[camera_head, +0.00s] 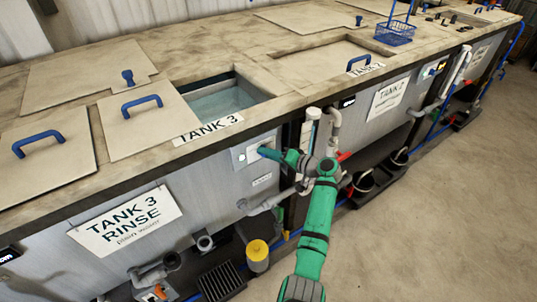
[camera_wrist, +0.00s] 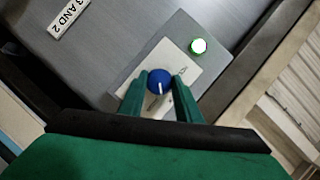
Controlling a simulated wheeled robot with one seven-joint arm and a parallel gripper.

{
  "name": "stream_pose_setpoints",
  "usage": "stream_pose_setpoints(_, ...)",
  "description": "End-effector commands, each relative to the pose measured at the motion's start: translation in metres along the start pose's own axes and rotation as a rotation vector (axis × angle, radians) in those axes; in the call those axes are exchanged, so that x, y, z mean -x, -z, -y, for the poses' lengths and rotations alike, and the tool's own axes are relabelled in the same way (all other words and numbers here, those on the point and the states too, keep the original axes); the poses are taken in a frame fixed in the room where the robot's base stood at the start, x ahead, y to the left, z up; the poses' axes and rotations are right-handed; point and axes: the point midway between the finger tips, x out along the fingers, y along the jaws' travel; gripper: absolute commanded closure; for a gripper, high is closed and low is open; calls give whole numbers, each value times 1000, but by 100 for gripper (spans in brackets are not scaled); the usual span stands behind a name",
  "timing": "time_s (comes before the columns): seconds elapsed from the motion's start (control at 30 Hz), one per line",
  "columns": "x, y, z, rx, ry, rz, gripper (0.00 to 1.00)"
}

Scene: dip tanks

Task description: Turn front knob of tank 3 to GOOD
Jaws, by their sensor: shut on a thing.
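The front knob of tank 3 is a round blue knob (camera_wrist: 159,79) with a white pointer line, on a pale plate (camera_wrist: 185,85) on the tank's grey front. My gripper (camera_wrist: 160,92) has its two green fingers on either side of the knob and is shut on it. The pointer line runs toward the bottom of the wrist view. The plate's lettering is partly hidden by the fingers and too small to read. A round lit lamp (camera_wrist: 199,46) glows white-green beside the plate. In the head view my gripper (camera_head: 265,151) reaches the control panel (camera_head: 241,157) below the TANK 3 label (camera_head: 208,129).
Tank 3's open bath (camera_head: 222,101) lies above the panel. Pipes (camera_head: 334,130) and a red-handled valve (camera_head: 344,157) stand to the right of my gripper. The floor (camera_head: 430,220) at right is clear.

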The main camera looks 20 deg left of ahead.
Motion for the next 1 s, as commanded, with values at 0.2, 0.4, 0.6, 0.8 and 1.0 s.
stream_pose_setpoints(0.2,-1,-1,-2,-152,66,8,92)
stream_pose_setpoints(0.4,-1,-1,-3,-246,108,10,92)
stream_pose_setpoints(0.6,0,-1,-4,-297,131,12,92)
stream_pose_setpoints(0.8,0,-1,-4,-314,138,12,92)
stream_pose_setpoints(1.0,-1,-2,-4,-316,138,12,92)
